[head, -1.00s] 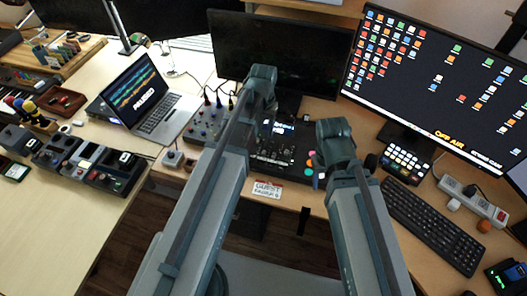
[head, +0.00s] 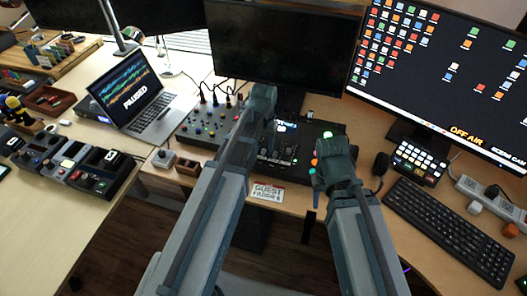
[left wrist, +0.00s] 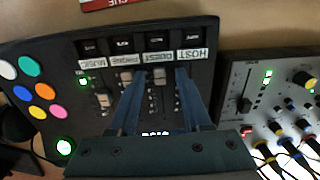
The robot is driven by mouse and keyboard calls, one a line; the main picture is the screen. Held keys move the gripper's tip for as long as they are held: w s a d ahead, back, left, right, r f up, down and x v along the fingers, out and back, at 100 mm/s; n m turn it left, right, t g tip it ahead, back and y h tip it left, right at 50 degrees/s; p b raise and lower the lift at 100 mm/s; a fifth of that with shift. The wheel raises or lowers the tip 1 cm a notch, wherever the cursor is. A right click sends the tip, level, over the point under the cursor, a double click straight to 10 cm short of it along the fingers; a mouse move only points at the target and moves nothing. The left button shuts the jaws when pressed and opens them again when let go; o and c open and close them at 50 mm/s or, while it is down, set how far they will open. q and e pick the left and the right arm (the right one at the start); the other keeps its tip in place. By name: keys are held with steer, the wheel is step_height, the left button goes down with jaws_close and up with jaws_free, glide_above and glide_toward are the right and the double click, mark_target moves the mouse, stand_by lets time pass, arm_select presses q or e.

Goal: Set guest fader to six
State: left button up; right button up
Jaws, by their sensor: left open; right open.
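The black fader mixer (head: 312,133) stands on the desk under both arms. In the left wrist view its panel (left wrist: 60,62) has strips labelled MUSIC, PHONE, GUEST and HOST. The guest fader's cap (left wrist: 158,77) shows between the two fingers of my left gripper (left wrist: 159,76), which is open and points down over the strips. I cannot tell whether the fingers touch the cap. The left finger partly covers the phone strip, the right one the host strip. My right gripper (head: 322,180) is open near the mixer's right front corner. A card (head: 268,193) reading GUEST FADER 6 lies at the desk edge.
A grey mixer with knobs (head: 207,124) adjoins on the left, with a laptop (head: 138,92) beyond. Monitors (head: 278,55) stand behind. A button pad (head: 420,163) and keyboard (head: 447,232) lie on the right. Coloured buttons (left wrist: 38,92) sit beside the faders.

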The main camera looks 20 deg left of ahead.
arm_select(q)
jaws_close()
stand_by(1.4)
